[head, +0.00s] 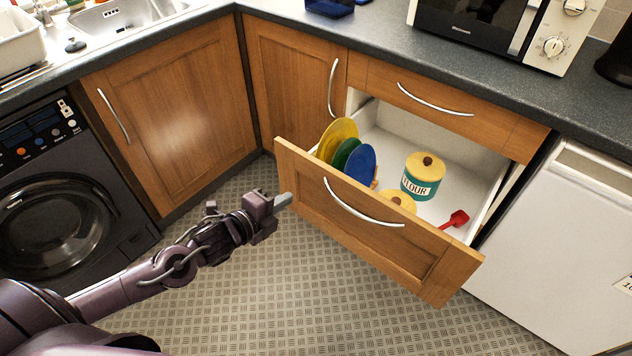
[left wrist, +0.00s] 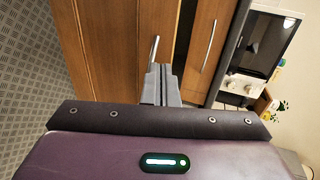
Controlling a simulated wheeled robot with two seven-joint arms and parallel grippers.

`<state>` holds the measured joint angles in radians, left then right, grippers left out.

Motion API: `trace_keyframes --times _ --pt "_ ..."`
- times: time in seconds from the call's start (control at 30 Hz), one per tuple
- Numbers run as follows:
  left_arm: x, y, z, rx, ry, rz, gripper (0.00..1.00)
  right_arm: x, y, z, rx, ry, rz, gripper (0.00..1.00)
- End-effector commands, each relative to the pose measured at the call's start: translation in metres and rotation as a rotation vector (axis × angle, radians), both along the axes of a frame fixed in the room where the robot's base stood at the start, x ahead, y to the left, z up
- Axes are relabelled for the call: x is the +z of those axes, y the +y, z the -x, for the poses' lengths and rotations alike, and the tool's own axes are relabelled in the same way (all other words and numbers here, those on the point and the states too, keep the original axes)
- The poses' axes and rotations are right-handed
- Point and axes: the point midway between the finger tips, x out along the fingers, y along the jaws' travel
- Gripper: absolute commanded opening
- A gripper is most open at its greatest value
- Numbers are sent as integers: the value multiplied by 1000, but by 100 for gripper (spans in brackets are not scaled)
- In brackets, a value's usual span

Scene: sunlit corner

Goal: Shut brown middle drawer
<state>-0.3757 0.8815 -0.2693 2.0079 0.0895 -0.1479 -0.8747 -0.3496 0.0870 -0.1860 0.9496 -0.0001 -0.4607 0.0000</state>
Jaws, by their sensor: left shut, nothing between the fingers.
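The brown middle drawer (head: 375,233) stands pulled out below a shallow top drawer. It has a curved silver handle (head: 362,212). Inside are yellow, green and blue plates (head: 361,164), a teal flour canister (head: 421,178) with a yellow lid, another yellow-lidded item partly hidden by the front, and a red scoop (head: 455,219). My left gripper (head: 283,201) is shut and empty, close to the left part of the drawer front; I cannot tell whether it touches. In the left wrist view its fingers (left wrist: 160,85) point at brown wood. My right gripper is not in view.
The closed top drawer (head: 440,102) is above, under the dark worktop (head: 380,40). A white appliance (head: 560,240) stands right of the drawer, and a dark washing machine (head: 60,190) at the left. The patterned floor (head: 300,300) before the drawer is clear.

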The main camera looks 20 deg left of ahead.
Motion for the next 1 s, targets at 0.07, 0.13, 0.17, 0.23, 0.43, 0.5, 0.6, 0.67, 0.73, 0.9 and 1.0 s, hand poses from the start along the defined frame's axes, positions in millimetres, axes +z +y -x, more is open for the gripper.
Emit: trace_keyframes --times 0.07,0.13,0.17,0.23,0.43,0.5,0.6,0.67,0.73,0.9,1.0 --pt "-2 -4 -13 2 -5 3 0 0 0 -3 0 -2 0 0" --pt "-7 -8 -24 4 -4 4 0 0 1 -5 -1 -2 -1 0" --pt "-8 -10 -29 3 -5 4 0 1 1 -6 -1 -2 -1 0" --pt "-12 -14 -40 3 -5 5 0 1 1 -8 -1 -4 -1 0" --pt "-24 -27 -75 2 -2 6 0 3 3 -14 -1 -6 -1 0" --pt "-23 -31 -86 3 -3 4 0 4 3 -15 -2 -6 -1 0" --pt "-24 -36 -99 2 -1 4 0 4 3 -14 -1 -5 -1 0" --pt "-24 -38 -104 1 -1 3 0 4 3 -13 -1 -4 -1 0" --pt "-25 -40 -109 1 1 4 0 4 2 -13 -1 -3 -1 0" --pt "-25 -41 -113 2 1 2 0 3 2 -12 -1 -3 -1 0" --pt "-25 -41 -113 2 1 1 0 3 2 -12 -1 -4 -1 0"
